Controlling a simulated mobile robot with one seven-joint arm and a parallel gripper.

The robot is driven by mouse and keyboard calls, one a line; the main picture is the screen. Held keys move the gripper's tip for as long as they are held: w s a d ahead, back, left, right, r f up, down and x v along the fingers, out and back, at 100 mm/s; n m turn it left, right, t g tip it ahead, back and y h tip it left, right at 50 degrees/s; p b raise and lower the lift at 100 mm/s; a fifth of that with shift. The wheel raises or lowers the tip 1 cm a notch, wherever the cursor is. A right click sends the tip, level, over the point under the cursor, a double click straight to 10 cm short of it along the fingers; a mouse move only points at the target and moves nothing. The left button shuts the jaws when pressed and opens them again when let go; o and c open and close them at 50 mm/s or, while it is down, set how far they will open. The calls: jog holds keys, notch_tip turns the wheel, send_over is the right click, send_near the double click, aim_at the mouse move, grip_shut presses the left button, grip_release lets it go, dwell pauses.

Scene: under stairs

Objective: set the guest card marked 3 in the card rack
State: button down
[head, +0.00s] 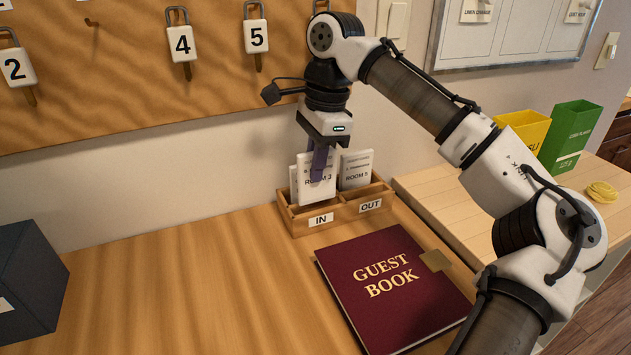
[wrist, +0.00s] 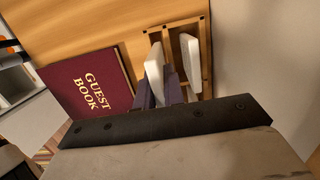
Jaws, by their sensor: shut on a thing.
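The white card marked ROOM 3 (head: 318,188) is held upright, slightly tilted, between the fingers of my gripper (head: 321,163). It is over the IN side of the wooden card rack (head: 345,214), its lower edge near the top of the rack's front wall. I cannot tell whether it touches the floor of the rack. In the wrist view, the held card (wrist: 154,76) shows between the purple fingers (wrist: 160,92), above the rack (wrist: 205,35). My gripper is shut on it.
Another white card (head: 357,168) stands in the OUT side, and a card edge (head: 293,181) shows behind the held card. The guest book (head: 395,285) lies in front of the rack. A dark box (head: 28,280) is far left; the table between is clear.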

aim_at(313, 202)
jog(key=shift+f, duration=2.3)
jog(key=shift+f, duration=0.1)
jog(key=c, duration=1.5)
grip_release()
jog(key=r, duration=0.4)
jog(key=d+r, duration=0.1)
jog(key=r, duration=0.7)
jog(key=shift+w+d, duration=0.3)
jog(key=shift+d, duration=0.05)
jog(key=shift+s, duration=0.1)
